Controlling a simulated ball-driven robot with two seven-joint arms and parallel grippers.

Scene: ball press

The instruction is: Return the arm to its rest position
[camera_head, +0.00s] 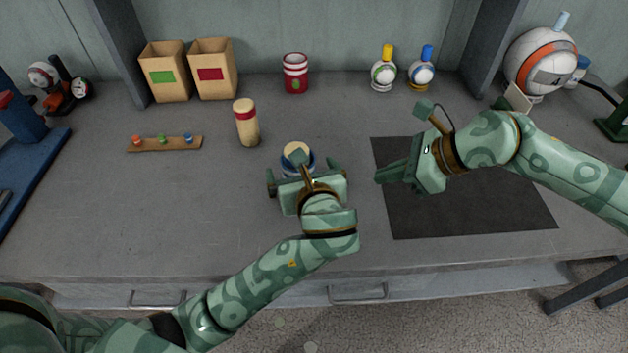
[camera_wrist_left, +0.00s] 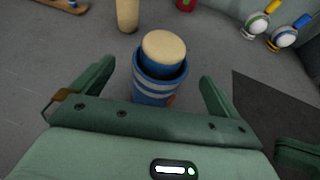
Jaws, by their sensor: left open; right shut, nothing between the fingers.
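My left gripper (camera_head: 303,170) reaches over the middle of the workbench. Its fingers are spread wide on either side of a blue cup with white bands and a cream-coloured top piece (camera_head: 296,152). In the left wrist view the blue cup (camera_wrist_left: 156,85) stands upright between the open fingers of the left gripper (camera_wrist_left: 153,88), with gaps on both sides. My right gripper (camera_head: 382,176) hovers near the left part of the dark mat (camera_head: 480,212). Its fingers are together, and nothing shows between them.
A cream cylinder with a red band (camera_head: 247,124) and a wooden strip with coloured pegs (camera_head: 165,143) stand left. Two cardboard boxes (camera_head: 213,70), a red cup (camera_head: 295,74) and two round bottles (camera_head: 384,72) line the back. The bench's front left is clear.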

